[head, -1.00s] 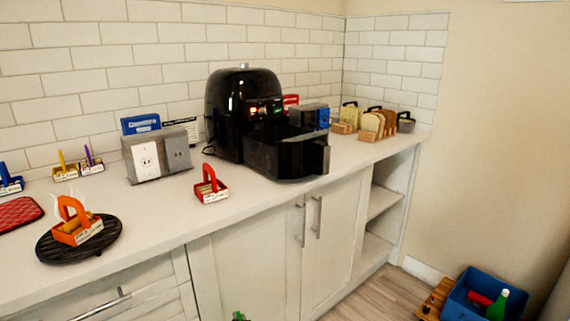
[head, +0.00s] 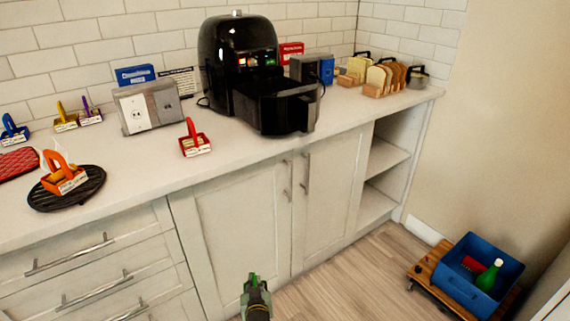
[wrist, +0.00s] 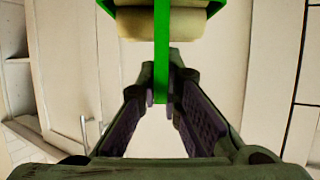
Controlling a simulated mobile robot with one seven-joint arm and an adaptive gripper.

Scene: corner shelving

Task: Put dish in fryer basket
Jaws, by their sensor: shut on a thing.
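A black air fryer (head: 238,65) stands on the counter with its basket (head: 285,110) pulled out toward the front. My gripper (head: 253,284) is low in the head view, in front of the cabinets and below the counter top. In the wrist view its fingers (wrist: 160,105) are closed on the green upright handle of a dish (wrist: 162,75). Pale beige contents show in the dish beyond the fingers. In the head view only a small green part of the dish (head: 254,277) shows beyond the gripper.
Similar dishes with red (head: 195,141), orange (head: 62,173), yellow and purple handles stand on the counter. An outlet box (head: 147,107) is left of the fryer and bread racks (head: 380,78) are to its right.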

